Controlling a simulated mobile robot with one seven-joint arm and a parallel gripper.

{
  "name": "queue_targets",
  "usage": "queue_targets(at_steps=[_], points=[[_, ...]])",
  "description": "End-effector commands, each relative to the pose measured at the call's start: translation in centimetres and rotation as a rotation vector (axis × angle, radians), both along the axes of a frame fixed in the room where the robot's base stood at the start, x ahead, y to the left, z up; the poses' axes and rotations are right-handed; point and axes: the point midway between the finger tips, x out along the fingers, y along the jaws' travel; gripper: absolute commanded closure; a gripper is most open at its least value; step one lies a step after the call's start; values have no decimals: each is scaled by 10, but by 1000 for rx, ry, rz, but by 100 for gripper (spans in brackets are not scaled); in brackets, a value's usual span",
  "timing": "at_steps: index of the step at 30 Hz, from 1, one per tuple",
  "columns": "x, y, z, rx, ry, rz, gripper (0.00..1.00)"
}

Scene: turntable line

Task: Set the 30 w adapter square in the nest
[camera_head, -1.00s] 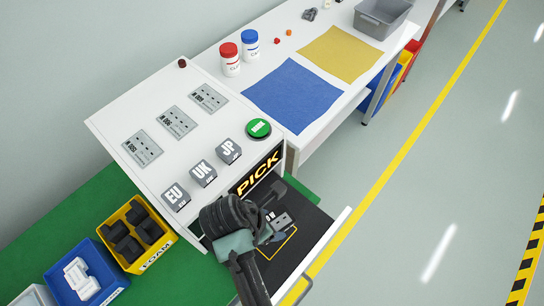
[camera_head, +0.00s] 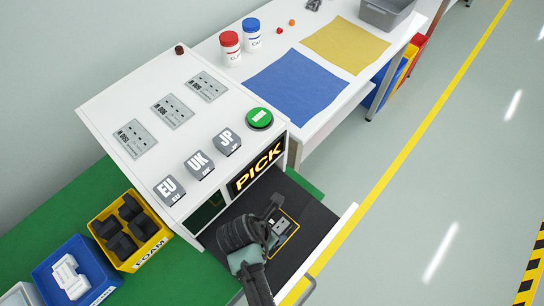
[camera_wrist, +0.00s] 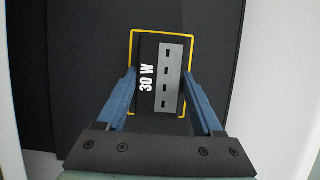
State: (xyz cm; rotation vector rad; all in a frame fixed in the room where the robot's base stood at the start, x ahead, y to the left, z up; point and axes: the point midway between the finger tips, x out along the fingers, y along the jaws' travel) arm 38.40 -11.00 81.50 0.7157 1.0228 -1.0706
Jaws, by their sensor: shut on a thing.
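The 30 W adapter (camera_wrist: 147,97) is a dark block with a grey slotted strip and white lettering. My gripper (camera_wrist: 166,100) is shut on it, with one blue finger on each of its long sides. The nest (camera_wrist: 133,50) is a yellow outline on a dark floor. In the wrist view the adapter lies inside this outline, with its edges about parallel to it. Whether it touches the floor I cannot tell. In the head view the adapter (camera_head: 281,225) and the nest (camera_head: 297,230) show in the open drawer, partly hidden by my gripper (camera_head: 274,222).
The drawer's white front (camera_head: 335,240) stands open below the PICK sign (camera_head: 258,168). A yellow FOAM bin (camera_head: 150,250) and a blue bin (camera_head: 100,290) stand at left.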

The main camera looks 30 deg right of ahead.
Motion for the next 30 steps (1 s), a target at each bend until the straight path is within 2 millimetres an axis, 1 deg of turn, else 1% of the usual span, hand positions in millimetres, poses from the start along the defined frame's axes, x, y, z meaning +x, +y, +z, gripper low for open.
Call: queue_targets(at_steps=[10, 11, 15, 16, 25, 28, 30], points=[[1, 0, -3, -1, -3, 0, 100], [1, 0, -4, 0, -2, -1, 30], [1, 0, -4, 0, -2, -1, 5], [1, 0, -4, 0, -2, -1, 2], [1, 0, -2, 0, -2, -1, 2], [0, 2, 5, 0, -2, 1, 2], [-1, 6, 14, -1, -3, 2, 2]])
